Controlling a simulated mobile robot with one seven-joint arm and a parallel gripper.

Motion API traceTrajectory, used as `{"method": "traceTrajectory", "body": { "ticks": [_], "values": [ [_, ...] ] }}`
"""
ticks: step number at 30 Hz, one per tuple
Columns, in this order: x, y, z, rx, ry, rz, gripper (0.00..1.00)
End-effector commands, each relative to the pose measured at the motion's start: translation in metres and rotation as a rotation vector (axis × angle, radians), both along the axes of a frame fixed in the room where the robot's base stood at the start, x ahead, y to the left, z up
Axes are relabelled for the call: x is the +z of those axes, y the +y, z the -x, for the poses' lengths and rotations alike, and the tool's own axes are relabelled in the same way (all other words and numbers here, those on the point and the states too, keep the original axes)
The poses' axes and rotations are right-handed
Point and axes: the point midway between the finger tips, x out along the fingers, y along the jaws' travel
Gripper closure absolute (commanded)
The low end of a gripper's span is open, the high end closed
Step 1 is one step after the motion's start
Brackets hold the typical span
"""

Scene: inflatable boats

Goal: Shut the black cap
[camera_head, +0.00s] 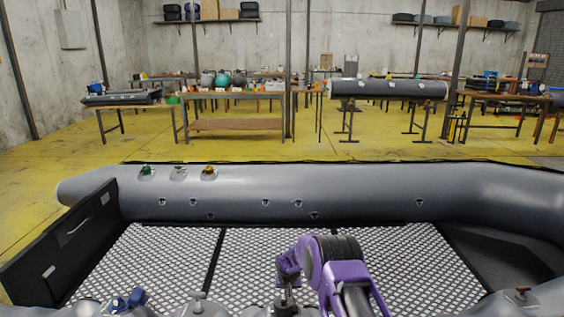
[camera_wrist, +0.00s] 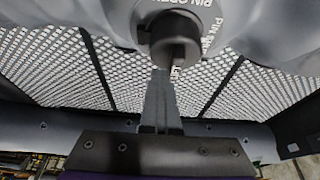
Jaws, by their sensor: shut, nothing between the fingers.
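The black cap (camera_wrist: 174,40) shows in the wrist view at the top middle, on a round grey valve seat with "PIN OPEN" lettering around it. It looks like a short dark cylinder standing off the grey tube. My gripper (camera_wrist: 162,76) is shut and empty, its narrow fingers reaching up to the lower edge of the cap. I cannot tell whether the fingertips touch it. In the head view my gripper (camera_head: 284,292) is at the bottom middle, over the near tube. The black cap cannot be made out clearly there, beside and behind the gripper.
The near tube also bears a blue cap (camera_head: 128,299), a grey valve (camera_head: 199,301) and a brown-red cap (camera_head: 522,291). The far tube (camera_head: 330,190) carries green (camera_head: 146,169), whitish (camera_head: 179,172) and yellow (camera_head: 209,170) caps. The patterned floor (camera_head: 150,258) between is clear.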

Motion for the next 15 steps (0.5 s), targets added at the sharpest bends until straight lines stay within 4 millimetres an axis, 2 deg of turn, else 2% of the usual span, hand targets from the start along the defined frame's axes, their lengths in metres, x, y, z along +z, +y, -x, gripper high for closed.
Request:
{"method": "traceTrajectory", "body": {
  "ticks": [1,4,12,15],
  "values": [
    [-0.005,0.011,0.003,0.007,0.003,-0.009,1.0],
    [-0.007,0.018,0.004,0.008,0.003,-0.012,1.0],
    [-0.01,0.022,0.006,0.008,0.005,-0.018,1.0],
    [-0.005,0.022,0.006,0.008,0.006,-0.018,1.0]
  ]
}}
